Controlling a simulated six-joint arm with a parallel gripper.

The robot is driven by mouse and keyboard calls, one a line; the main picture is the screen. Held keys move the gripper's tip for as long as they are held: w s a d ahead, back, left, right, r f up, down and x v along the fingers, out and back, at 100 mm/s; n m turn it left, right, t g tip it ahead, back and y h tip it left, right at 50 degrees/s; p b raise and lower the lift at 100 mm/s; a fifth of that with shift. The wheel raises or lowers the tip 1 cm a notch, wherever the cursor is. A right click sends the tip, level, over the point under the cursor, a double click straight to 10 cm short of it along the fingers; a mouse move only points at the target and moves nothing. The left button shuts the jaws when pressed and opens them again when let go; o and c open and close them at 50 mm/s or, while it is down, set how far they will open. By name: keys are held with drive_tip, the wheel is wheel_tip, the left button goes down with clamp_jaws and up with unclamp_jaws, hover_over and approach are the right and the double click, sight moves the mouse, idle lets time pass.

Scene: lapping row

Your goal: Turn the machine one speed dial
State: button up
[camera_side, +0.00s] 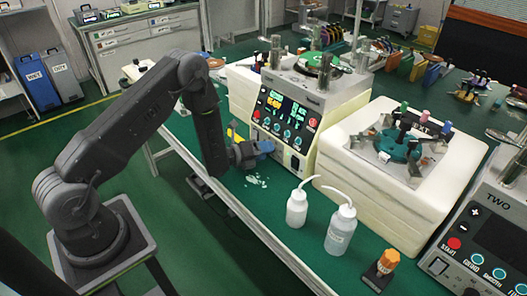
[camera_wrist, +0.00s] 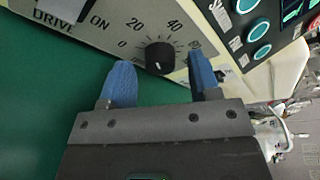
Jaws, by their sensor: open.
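The speed dial (camera_wrist: 159,57) is a round black knob on a pale panel, with a scale from 0 past 20 and 40 around it. My gripper (camera_wrist: 160,72) is open, and its two blue fingers appear on either side of the knob in the wrist view. No contact with the knob shows, and how far the fingertips are from it is hard to tell. In the side view, my gripper (camera_side: 264,148) is at the front of the left machine (camera_side: 285,118), which has a dark lit display. The dial is small there, by the lower panel (camera_side: 294,163).
A DRIVE ON switch (camera_wrist: 62,12) is left of the dial. A second machine marked TWO (camera_side: 490,235) is at far right.

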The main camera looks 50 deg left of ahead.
drive_tip(key=shift+c, duration=0.5)
drive_tip(key=c, duration=0.8)
drive_tip(key=shift+d+m+y, duration=0.1)
drive_tip(key=shift+m+y, duration=0.2)
drive_tip(key=shift+m, duration=0.4)
drive_tip(key=o, duration=0.9)
drive_tip(key=v, duration=1.3)
drive_tip(key=shift+s+r, duration=0.3)
